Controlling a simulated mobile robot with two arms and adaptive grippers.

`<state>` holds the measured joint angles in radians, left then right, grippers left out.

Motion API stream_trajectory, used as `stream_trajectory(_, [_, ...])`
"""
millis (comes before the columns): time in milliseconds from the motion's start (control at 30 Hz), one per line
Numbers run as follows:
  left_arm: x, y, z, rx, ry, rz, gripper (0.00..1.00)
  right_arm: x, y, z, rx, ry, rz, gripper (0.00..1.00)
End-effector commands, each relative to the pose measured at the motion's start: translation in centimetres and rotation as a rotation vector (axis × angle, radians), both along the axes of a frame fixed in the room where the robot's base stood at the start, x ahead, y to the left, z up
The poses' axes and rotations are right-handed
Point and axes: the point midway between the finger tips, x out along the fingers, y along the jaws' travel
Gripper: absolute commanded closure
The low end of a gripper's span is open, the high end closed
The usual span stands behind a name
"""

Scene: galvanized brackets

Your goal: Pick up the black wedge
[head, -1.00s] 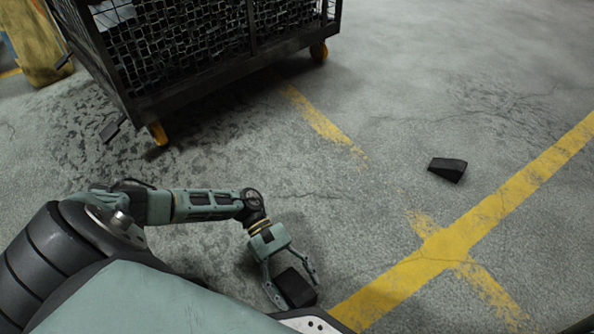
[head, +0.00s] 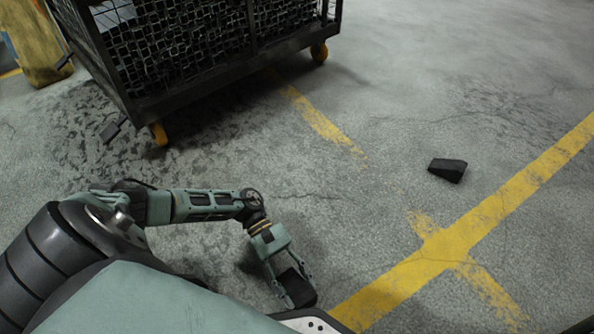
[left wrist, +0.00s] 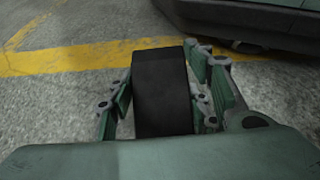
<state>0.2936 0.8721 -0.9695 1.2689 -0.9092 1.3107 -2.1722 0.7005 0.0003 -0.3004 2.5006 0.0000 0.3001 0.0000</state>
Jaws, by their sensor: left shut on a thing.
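A black wedge (head: 296,288) is between the fingers of my left gripper (head: 293,282), low over the floor at the bottom middle of the head view. In the left wrist view the wedge (left wrist: 162,92) stands lengthwise between the two fingers (left wrist: 162,105), which close on its sides. I cannot tell whether it still touches the floor. A second black wedge (head: 447,170) lies alone on the concrete floor to the right, beside the yellow line. My right gripper does not show.
A black wire-mesh cart (head: 225,75) full of metal brackets stands on orange casters at the upper left. A yellow object (head: 40,45) is at the far upper left corner. Yellow lines (head: 455,240) cross the floor at right. Open floor surrounds the second wedge.

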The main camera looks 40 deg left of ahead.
Motion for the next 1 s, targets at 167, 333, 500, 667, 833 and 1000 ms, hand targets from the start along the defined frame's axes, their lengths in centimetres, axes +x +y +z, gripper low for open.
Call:
stream_trajectory(167, [0.0,0.0,0.5,-0.002,0.0,0.0,0.96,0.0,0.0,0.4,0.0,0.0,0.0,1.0])
stream_trajectory(333, [0.0,0.0,2.9,-0.002,0.0,0.0,0.96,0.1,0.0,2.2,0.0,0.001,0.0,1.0])
stream_trajectory(500, [0.0,0.0,6.1,-0.002,0.0,0.0,0.96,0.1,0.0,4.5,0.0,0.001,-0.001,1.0])
stream_trajectory(667, [0.0,0.0,8.5,-0.002,-0.002,0.0,0.96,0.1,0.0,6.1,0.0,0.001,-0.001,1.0])
stream_trajectory(833, [0.0,0.0,9.9,-0.002,0.0,0.0,0.96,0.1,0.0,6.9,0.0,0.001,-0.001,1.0])
stream_trajectory(1000, [0.1,-0.1,10.3,-0.002,0.0,0.0,0.96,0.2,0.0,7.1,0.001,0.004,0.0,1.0])
